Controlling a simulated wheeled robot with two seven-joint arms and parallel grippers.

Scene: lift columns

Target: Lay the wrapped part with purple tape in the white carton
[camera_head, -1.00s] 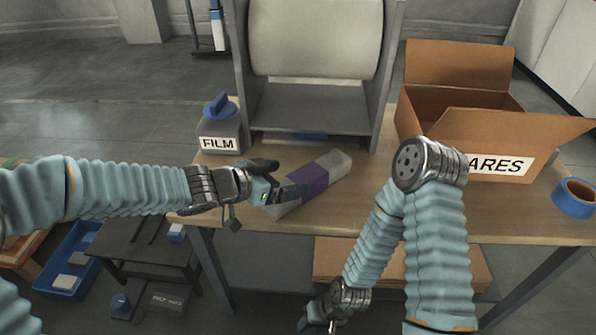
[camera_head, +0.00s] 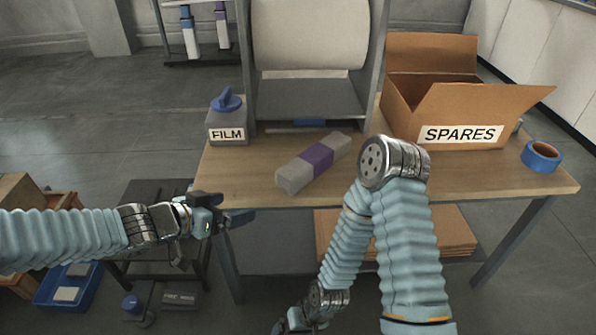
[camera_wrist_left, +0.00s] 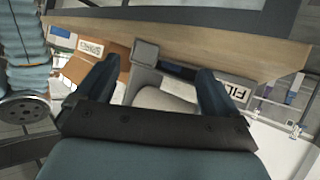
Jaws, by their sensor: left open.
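The wrapped part (camera_head: 294,174) is a long grey block with a purple tape band round its middle. It lies slantwise on the wooden table, in front of the roll stand. My left gripper (camera_head: 238,213) is open and empty at the table's front left edge, apart from the part and to its lower left. Its two spread fingers also show in the left wrist view (camera_wrist_left: 154,88). My right gripper (camera_head: 292,322) hangs low at the bottom of the head view, too small and dark to judge its jaws. No white carton shows in these views.
A brown open carton marked SPARES (camera_head: 480,110) and blue tape roll (camera_head: 541,156) stand at the right. A FILM dispenser (camera_head: 227,122) is at the left. The roll stand (camera_head: 310,98) rises behind the part. Flat cardboard (camera_head: 450,228) lies beneath; a blue bin (camera_head: 50,290) stands lower left.

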